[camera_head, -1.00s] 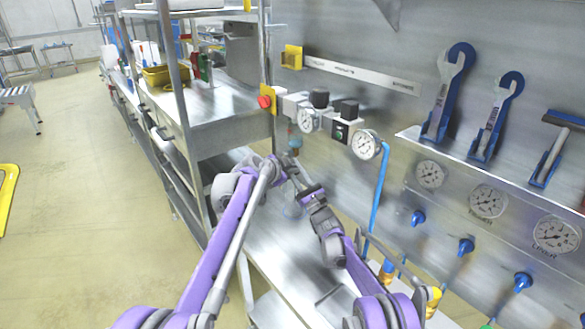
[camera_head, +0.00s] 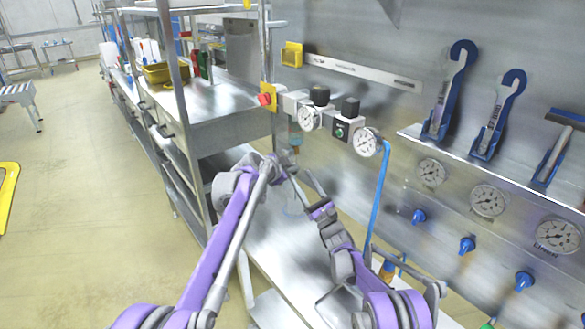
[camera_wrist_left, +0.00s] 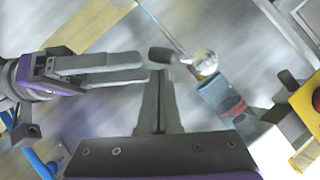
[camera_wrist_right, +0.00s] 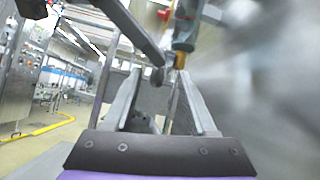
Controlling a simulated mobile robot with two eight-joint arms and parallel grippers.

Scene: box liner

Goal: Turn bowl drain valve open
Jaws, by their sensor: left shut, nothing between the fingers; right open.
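The blue-grey filter bowl (camera_wrist_left: 222,95) hangs under the regulator unit, and it also shows in the right wrist view (camera_wrist_right: 187,28). Below it is a brass drain valve (camera_wrist_right: 180,59) with a dark rounded handle (camera_wrist_left: 161,54) sticking out sideways. A thin clear tube (camera_wrist_left: 165,28) runs from the valve. My left gripper (camera_wrist_left: 158,73) is shut and empty, its tip right at the handle; I cannot tell whether they touch. My right gripper (camera_wrist_left: 146,66) is open, and the handle appears between its fingers in the right wrist view. In the head view my grippers largely hide the valve.
Pressure gauges (camera_head: 367,142) and a red button on a yellow box (camera_head: 267,97) are close by. A metal shelf (camera_head: 230,128) stands on the left. A blue hose (camera_head: 379,200) hangs at the right. Wrenches (camera_head: 449,90) hang on the wall panel. The steel bench below is mostly clear.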

